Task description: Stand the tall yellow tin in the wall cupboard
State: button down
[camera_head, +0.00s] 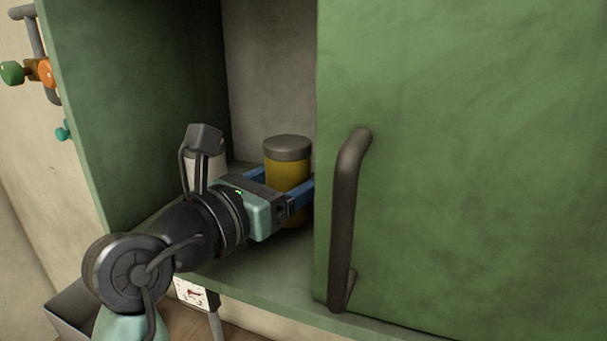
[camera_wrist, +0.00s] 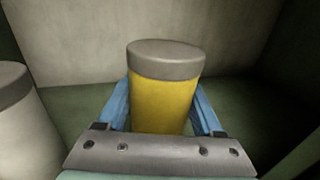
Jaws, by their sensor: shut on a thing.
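The tall yellow tin (camera_head: 286,172) with a grey lid is upright inside the green wall cupboard (camera_head: 130,90). My gripper (camera_head: 290,188) reaches in through the open left part of the cupboard and is shut on the tin, with a blue finger on each side. In the wrist view the tin (camera_wrist: 163,92) stands between the blue fingers (camera_wrist: 165,110). Its base is hidden behind the gripper, so I cannot tell whether it touches the cupboard floor.
A white tin with a grey lid (camera_wrist: 25,130) stands to the left inside the cupboard, partly hidden by my arm in the head view. A green door (camera_head: 470,160) with a dark handle (camera_head: 345,210) covers the right side. Knobs and valves (camera_head: 45,73) are on the wall at left.

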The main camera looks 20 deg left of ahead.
jog(key=shift+f, duration=0.6)
jog(key=shift+f, duration=0.15)
jog(key=shift+c, duration=0.2)
grip_release()
jog(key=b+v, duration=0.4)
jog(key=v, duration=0.8)
jog(key=shift+b, duration=0.4)
